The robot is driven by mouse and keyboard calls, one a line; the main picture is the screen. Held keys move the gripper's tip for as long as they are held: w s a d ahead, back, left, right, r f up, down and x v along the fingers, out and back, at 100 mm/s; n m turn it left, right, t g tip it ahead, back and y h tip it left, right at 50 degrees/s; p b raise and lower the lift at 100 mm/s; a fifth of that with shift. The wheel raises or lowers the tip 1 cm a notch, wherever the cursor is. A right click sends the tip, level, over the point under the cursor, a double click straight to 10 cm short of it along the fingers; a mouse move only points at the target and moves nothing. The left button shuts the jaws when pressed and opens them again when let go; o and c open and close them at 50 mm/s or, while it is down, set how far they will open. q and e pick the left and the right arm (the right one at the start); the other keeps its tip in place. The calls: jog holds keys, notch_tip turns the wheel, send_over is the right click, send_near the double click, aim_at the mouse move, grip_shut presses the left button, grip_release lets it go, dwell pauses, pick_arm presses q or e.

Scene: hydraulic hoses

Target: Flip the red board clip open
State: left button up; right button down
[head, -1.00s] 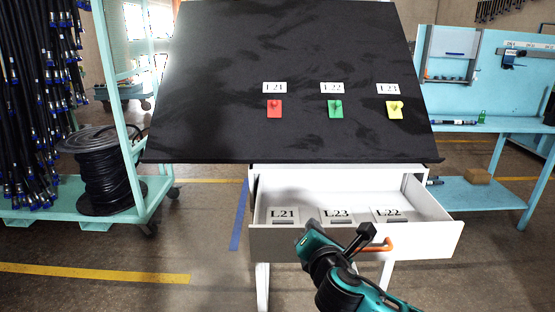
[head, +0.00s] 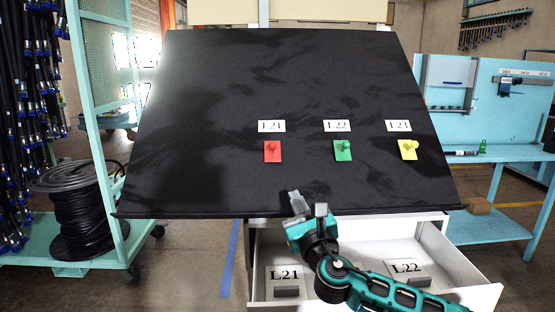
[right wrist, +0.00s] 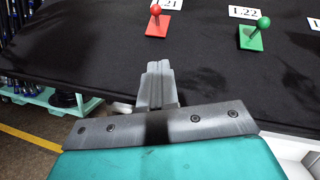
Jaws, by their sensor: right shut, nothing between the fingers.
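The red board clip (head: 272,151) sits on the black sloped board (head: 200,120) just under the L21 label (head: 271,126). In the right wrist view the red clip (right wrist: 158,24) is a flat red plate with a red ball-topped knob, at the top centre. My right gripper (head: 296,203) is in front of the board's lower edge, below the red clip and apart from it. In the right wrist view its fingers (right wrist: 157,85) are together with nothing between them, pointing toward the board. My left gripper is not in view.
A green clip (head: 342,150) under L22 and a yellow clip (head: 408,150) under L23 are to the right. Below the board an open white drawer (head: 474,297) holds labelled plates. A hose rack and cable reel (head: 85,222) stand left, a blue workbench (head: 510,152) right.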

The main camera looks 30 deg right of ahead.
send_near(273, 150)
jog(key=w+d+f, duration=0.2)
jog(key=w, duration=0.1)
jog(key=shift+w+d+f, duration=0.1)
jog(key=shift+d+f, duration=0.1)
jog(key=shift+f, duration=0.1)
jog(key=w+r, duration=0.1)
jog(key=w+r+p, duration=0.1)
jog(key=shift+w+d+r, duration=0.1)
jog(key=shift+w+r, duration=0.05)
jog(key=shift+r, duration=0.2)
jog(key=shift+w+r, duration=0.3)
jog(key=shift+r, duration=0.05)
